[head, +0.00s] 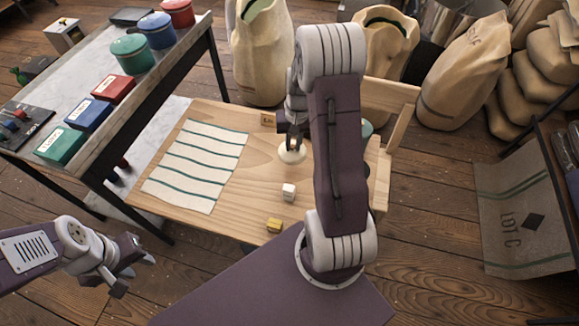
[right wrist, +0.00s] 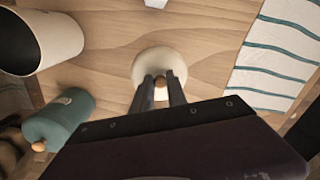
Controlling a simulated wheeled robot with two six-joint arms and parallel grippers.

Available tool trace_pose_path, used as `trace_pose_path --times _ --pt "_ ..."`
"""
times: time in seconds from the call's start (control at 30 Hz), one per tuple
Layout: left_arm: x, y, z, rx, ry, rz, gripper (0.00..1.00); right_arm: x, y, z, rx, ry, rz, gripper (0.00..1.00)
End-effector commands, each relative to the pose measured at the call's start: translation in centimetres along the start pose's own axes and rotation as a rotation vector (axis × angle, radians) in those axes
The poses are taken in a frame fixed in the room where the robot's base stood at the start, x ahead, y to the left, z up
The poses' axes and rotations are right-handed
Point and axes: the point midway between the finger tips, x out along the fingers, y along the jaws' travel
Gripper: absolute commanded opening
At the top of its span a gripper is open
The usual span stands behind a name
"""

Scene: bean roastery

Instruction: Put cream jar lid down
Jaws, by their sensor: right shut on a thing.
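The cream jar lid (head: 291,153) is a round cream disc with a wooden knob (right wrist: 160,82). My right gripper (head: 292,141) is shut on the knob from above, and the lid (right wrist: 158,62) is at or just above the wooden table (head: 240,231); I cannot tell if it touches. In the right wrist view the open cream jar (right wrist: 62,42), dark inside, is at the upper left; my right arm hides it in the head view. My left gripper (head: 136,272) is open and empty at the lower left, away from the table.
A teal jar (right wrist: 62,116) with a wooden knob is near the cream jar. A striped cloth (head: 190,168) covers the table's left part. Bare wood lies between cloth and lid.

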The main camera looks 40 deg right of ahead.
Motion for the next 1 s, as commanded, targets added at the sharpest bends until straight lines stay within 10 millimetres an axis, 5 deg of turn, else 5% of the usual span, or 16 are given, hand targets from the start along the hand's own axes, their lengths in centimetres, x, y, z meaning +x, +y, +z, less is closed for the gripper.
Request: trace_pose_path --times 0.2,0.43,0.63,0.97,1.0 --pt "0.5 0.0 0.0 0.000 0.000 0.000 0.36 4.7 0.3 0.2 0.000 -0.005 0.001 0.00" --pt "0.5 0.0 0.0 0.000 0.000 0.000 0.36 5.8 0.4 0.1 0.000 -0.003 0.000 0.00" --pt "0.8 0.0 0.1 0.000 0.000 0.000 0.36 9.0 0.6 0.2 0.001 -0.005 0.001 0.00" --pt "1.1 0.0 0.1 0.000 0.000 0.000 0.36 9.4 0.6 0.1 0.000 -0.002 0.001 0.00" --pt "1.1 0.0 0.1 0.000 0.000 0.000 0.36 9.4 0.6 0.1 0.000 -0.002 0.001 0.21"
